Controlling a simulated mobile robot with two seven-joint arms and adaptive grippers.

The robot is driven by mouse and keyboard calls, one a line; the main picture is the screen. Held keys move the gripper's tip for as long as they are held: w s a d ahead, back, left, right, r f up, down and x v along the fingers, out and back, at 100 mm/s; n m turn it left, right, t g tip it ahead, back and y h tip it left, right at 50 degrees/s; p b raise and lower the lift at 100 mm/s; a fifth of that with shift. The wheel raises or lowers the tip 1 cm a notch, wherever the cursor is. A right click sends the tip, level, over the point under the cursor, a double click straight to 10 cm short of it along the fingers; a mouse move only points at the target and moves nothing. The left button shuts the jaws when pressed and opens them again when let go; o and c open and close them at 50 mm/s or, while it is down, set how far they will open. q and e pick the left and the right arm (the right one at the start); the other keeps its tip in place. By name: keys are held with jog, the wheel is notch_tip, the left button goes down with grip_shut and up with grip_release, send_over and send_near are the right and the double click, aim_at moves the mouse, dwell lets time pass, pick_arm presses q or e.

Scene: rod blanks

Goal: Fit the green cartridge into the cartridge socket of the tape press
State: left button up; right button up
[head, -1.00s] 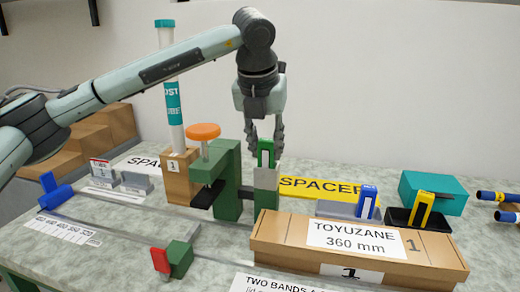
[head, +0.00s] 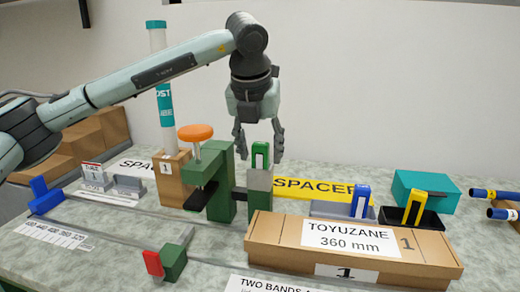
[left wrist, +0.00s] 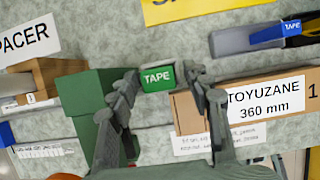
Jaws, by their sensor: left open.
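In the left wrist view the cartridge's top, marked TAPE (left wrist: 158,78), shows between the open fingertips (left wrist: 161,80), with gaps on both sides. My right gripper is not in view.
A cardboard box (head: 285,238) marked TOYUZANE 360 mm lies at the front right, close to the socket. Blue (head: 361,201) and yellow (head: 415,208) cartridges stand farther right. A capped tube (head: 160,80) rises from a wooden block (head: 171,178) left of the press.

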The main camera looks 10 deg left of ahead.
pick_arm(q)
jog(key=shift+r, duration=0.15)
jog(key=shift+s+r, duration=0.15)
jog(key=shift+r, duration=0.25)
jog(key=v, duration=0.5)
jog(key=shift+s+r, duration=0.1)
jog(key=shift+r, duration=0.1)
jog(key=shift+b+v, duration=0.3)
jog(key=shift+v, duration=2.55)
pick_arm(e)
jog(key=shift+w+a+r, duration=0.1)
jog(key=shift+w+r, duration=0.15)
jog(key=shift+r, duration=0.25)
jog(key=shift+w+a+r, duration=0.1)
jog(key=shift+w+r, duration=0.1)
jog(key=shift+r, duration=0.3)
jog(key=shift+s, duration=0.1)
